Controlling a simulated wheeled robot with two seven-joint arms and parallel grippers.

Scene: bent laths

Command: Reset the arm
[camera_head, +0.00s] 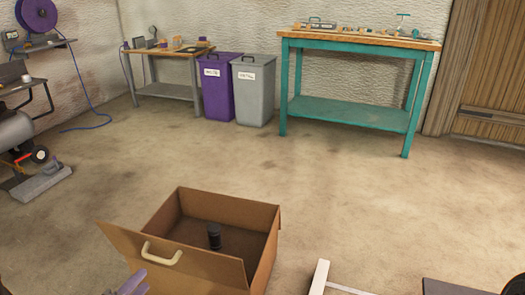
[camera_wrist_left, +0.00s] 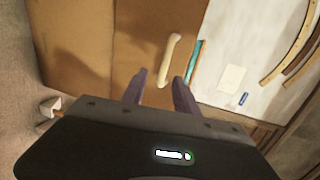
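My left gripper (camera_head: 132,284) shows at the bottom edge of the head view, just in front of the brown box front and below its cream handle (camera_head: 161,254). In the left wrist view, my left gripper (camera_wrist_left: 162,92) has its two dark fingers apart with nothing between them. The open brown box (camera_head: 277,225) holds a dark cylinder (camera_head: 214,236) standing upright inside.
The left wrist view shows a pale surface (camera_wrist_left: 225,45) with curved wooden laths (camera_wrist_left: 287,45), a white card (camera_wrist_left: 232,78) and a small blue item (camera_wrist_left: 244,99). A teal bench (camera_head: 345,112), purple bin (camera_head: 217,90) and grey bin (camera_head: 252,92) stand far back. The middle floor is clear.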

